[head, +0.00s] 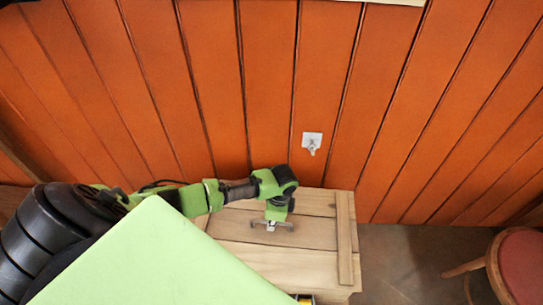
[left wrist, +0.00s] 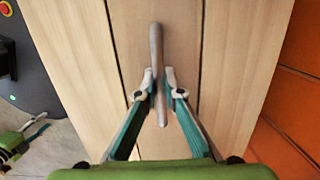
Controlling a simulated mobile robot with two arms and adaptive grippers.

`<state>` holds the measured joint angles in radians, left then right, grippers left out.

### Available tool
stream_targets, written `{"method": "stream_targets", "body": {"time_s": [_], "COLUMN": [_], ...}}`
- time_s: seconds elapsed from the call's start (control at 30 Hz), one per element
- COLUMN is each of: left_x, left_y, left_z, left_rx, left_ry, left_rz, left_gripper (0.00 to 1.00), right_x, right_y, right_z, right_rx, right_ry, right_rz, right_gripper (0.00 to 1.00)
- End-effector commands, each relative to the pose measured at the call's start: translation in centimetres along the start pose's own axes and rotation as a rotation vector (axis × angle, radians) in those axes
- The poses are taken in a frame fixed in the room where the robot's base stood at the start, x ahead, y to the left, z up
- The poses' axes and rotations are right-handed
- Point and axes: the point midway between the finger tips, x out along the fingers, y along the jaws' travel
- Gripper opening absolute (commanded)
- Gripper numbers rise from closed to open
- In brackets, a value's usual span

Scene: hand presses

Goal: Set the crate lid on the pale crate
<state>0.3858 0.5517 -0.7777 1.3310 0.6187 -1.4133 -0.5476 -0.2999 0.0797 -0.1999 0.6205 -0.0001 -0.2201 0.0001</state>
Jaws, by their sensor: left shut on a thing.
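The crate lid (head: 300,262) is a panel of pale wooden planks with a cross strip near its right edge. A grey bar handle (left wrist: 157,45) stands on its middle plank. My left gripper (head: 272,222) reaches down onto the lid from above. In the left wrist view its two fingers (left wrist: 161,88) are closed on the handle from both sides. The pale crate is mostly hidden under the lid; a little wood shows below the lid's front right corner. I cannot tell whether the lid rests flush on it.
An orange plank wall (head: 270,90) rises close behind the lid, with a small white hook plate (head: 312,141) on it. A round stool with a red seat (head: 522,262) stands at the right. Brown floor (head: 410,262) lies open between stool and lid.

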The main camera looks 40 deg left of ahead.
Motion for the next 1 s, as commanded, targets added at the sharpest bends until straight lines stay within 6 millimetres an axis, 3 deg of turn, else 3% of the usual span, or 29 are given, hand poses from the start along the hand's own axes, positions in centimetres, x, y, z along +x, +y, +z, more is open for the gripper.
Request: {"method": "stream_targets", "body": {"time_s": [0.07, 0.1, 0.17, 0.57, 0.67, 1.0], "left_x": [-0.3, -0.3, -0.3, -0.3, -1.5, -8.7], "left_y": [-0.2, -0.2, -0.2, 0.1, -0.1, -0.1], "left_z": [-0.1, -0.1, -0.1, 0.0, 0.0, -0.1], "left_rx": [-0.001, 0.000, 0.000, 0.001, 0.001, 0.001], "left_ry": [0.003, 0.003, 0.003, 0.000, 0.001, 0.004], "left_rz": [-0.004, -0.004, -0.004, 0.001, -0.002, -0.004], "left_gripper": [0.00, 0.16, 0.28, 0.28, 0.28, 0.28], "right_x": [-0.1, -0.1, -0.1, 0.0, 0.0, 0.0], "right_y": [0.0, 0.0, 0.0, 0.2, 0.2, 0.1], "right_z": [0.0, 0.0, 0.0, 0.1, 0.1, 0.1], "right_rx": [0.000, 0.000, 0.000, -0.001, -0.001, 0.000], "right_ry": [0.000, 0.000, 0.000, -0.001, -0.001, -0.001], "right_rz": [0.000, 0.000, 0.000, 0.003, 0.002, 0.001], "right_gripper": [0.40, 0.40, 0.40, 0.40, 0.40, 0.40]}}
